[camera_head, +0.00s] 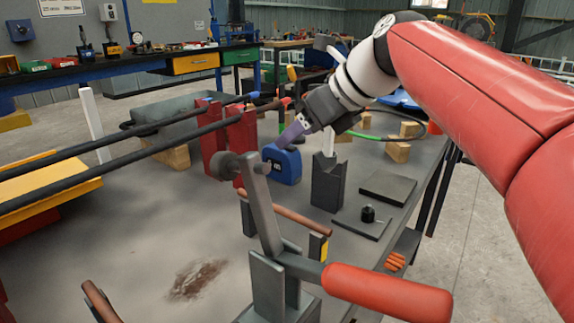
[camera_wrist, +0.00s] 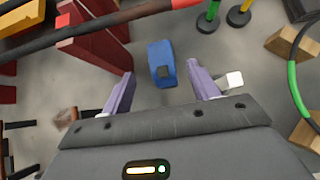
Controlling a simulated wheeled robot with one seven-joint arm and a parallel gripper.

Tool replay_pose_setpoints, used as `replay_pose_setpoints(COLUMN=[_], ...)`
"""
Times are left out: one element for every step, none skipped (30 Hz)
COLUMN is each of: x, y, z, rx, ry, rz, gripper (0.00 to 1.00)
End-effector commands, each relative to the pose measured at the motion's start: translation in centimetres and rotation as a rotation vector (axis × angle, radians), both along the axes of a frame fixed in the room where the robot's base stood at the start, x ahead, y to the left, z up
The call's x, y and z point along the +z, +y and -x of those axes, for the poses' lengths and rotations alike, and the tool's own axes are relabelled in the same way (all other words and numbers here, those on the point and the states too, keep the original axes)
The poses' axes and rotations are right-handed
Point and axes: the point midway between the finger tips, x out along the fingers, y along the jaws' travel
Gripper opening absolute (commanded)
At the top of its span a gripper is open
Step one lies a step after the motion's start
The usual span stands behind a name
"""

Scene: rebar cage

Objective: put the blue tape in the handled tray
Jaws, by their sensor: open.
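The blue tape (camera_head: 284,165) is a blue tape measure with a dark label, standing on the grey worktable right of the red uprights. In the wrist view the blue tape (camera_wrist: 160,52) shows between the two purple fingers, with clear space on both sides. My gripper (camera_head: 290,136) is open and empty, its fingers pointing down just above the tape; it also shows in the wrist view (camera_wrist: 160,70). The fingers do not touch the tape in that view. A grey tray (camera_head: 178,108), apparently the handled one, sits at the back left, partly hidden behind the bars and red uprights.
Long dark bars (camera_head: 110,160) cross the left side above the table, resting at the red uprights (camera_head: 242,135). A dark block (camera_head: 327,185) stands right of the tape. A red-handled clamp (camera_head: 385,292) rises in front. Wooden blocks (camera_head: 398,152) and a green cable lie at right.

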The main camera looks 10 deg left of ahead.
Motion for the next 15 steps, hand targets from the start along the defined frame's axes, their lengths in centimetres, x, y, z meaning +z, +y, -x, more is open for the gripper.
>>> replay_pose_setpoints(x=[-0.6,-1.0,-1.5,-1.9,-2.3,-2.8,-3.0,-3.2,-3.5,-3.7,-3.8,-3.9,-3.9,-3.9,-3.9], y=[0.4,0.6,0.9,1.2,1.5,1.8,2.1,2.3,2.6,2.8,2.9,3.0,3.1,3.1,3.1], z=[-0.2,-0.3,-0.4,-0.6,-0.7,-0.9,-1.0,-1.1,-1.3,-1.3,-1.4,-1.5,-1.5,-1.5,-1.5], rx=[0.001,0.001,0.001,0.002,0.001,0.001,0.002,0.001,0.000,0.000,0.000,-0.001,-0.001,-0.001,-0.001], ry=[0.001,0.001,0.002,0.003,0.002,0.002,0.002,0.001,0.001,0.001,0.001,0.001,0.001,0.000,0.000], rz=[0.001,0.001,0.001,0.002,0.002,0.002,0.003,0.002,0.002,0.002,0.002,0.002,0.002,0.001,0.001], gripper=[0.60,0.60,0.60,0.60,0.60,0.60,0.60,0.60,0.60,0.60,0.60,0.60,0.60,0.60,0.60])
